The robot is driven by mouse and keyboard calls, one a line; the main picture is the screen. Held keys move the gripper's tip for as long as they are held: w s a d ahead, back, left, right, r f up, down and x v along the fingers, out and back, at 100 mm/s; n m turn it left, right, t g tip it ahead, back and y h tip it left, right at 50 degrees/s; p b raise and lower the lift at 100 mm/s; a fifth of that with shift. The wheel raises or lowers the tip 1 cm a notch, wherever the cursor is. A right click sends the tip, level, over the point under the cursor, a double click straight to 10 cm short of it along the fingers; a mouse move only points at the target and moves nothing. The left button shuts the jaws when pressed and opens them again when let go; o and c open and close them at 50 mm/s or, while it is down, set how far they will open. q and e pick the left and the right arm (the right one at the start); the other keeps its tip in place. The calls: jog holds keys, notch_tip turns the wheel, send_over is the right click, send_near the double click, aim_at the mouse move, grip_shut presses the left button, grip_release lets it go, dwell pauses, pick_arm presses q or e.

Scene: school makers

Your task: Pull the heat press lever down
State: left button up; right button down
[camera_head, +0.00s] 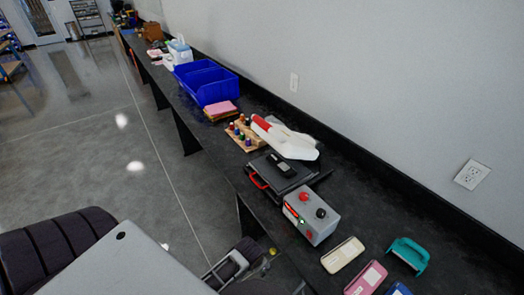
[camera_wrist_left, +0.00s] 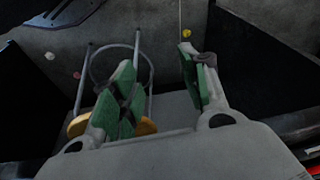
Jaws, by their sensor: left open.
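The heat press (camera_head: 312,172) stands on the long black counter in the head view. It has a dark plate and a white arm. The lever is the white arm (camera_head: 290,143) with a red grip (camera_head: 262,122) at its upper left end; it looks raised. A second, red handle (camera_head: 258,180) sits low on the press's front edge. My left gripper (camera_wrist_left: 158,58) shows in the left wrist view with green finger pads spread apart and nothing between them. It points at the floor area, away from the lever. The press is not clearly visible there. My right gripper is out of view.
A grey control box (camera_head: 311,215) with knobs stands right beside the press. Cream (camera_head: 343,254), pink and teal (camera_head: 408,254) items lie nearer. A board with small bottles (camera_head: 243,133) and blue bins (camera_head: 206,82) stand beyond.

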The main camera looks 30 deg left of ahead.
pick_arm(q)
jog(key=w+a+r+m+t+y, duration=0.1)
jog(key=w+r+m, duration=0.15)
jog(key=r, duration=0.65)
jog(key=w+a+r+m+t+y, duration=0.1)
jog(key=w+r, duration=0.3)
jog(key=r, duration=0.5)
jog(key=m+t+y, duration=0.4)
jog(key=m+y, duration=0.6)
send_near(263, 125)
jog(key=shift+s+d+r, duration=0.2)
jog(key=shift+s+d, duration=0.1)
jog(key=shift+d, duration=0.2)
jog(key=shift+a, duration=0.1)
jog(key=p+x, duration=0.3)
jog(key=x, duration=1)
jog(key=shift+w+a+f, duration=0.15)
jog(key=shift+w+f, duration=0.05)
jog(key=shift+w, duration=0.2)
jog(key=shift+c, duration=0.3)
